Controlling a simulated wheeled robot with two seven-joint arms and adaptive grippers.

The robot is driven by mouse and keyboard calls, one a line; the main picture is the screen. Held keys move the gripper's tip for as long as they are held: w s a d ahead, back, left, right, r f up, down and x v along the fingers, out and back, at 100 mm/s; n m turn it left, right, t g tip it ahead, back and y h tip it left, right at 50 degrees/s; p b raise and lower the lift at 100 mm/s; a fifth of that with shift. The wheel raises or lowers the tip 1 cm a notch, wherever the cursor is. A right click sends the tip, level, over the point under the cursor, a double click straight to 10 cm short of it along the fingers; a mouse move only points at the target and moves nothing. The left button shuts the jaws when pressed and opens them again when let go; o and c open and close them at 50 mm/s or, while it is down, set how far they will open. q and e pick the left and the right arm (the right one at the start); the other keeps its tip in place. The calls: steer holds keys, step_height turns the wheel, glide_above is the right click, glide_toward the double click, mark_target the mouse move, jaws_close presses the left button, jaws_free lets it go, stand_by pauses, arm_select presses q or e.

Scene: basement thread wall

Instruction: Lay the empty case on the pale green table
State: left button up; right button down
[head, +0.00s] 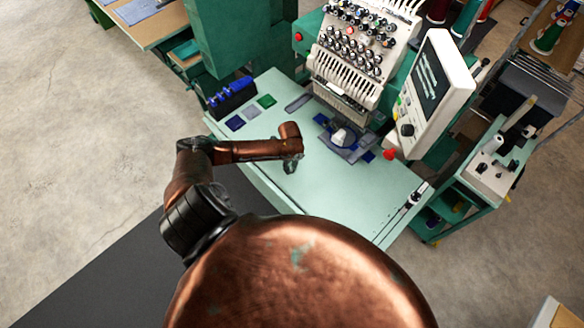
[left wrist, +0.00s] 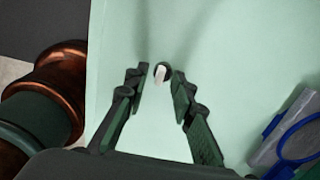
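The pale green table (head: 370,195) is the top of the embroidery machine's stand, and it fills most of the left wrist view (left wrist: 235,45). My left gripper (head: 291,166) is over the table's left-middle part, pointing down. In the left wrist view its two fingers (left wrist: 158,80) are apart. A small dark round thing with a whitish piece (left wrist: 161,73) shows between the fingertips, with a gap to either finger. It may be the case; it is too small to tell, and it is hidden in the head view. My right gripper is not in view.
The embroidery machine (head: 355,60) and its control panel (head: 432,90) stand at the back. A blue-grey hoop fixture (head: 343,140) lies right of my gripper. A dark rack with blue pieces (head: 231,97) and coloured patches (head: 266,101) are at the back left.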

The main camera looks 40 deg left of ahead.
mark_target(291, 169)
arm_select(q)
step_height(291, 169, up, 12)
steer(key=shift+b, duration=0.35)
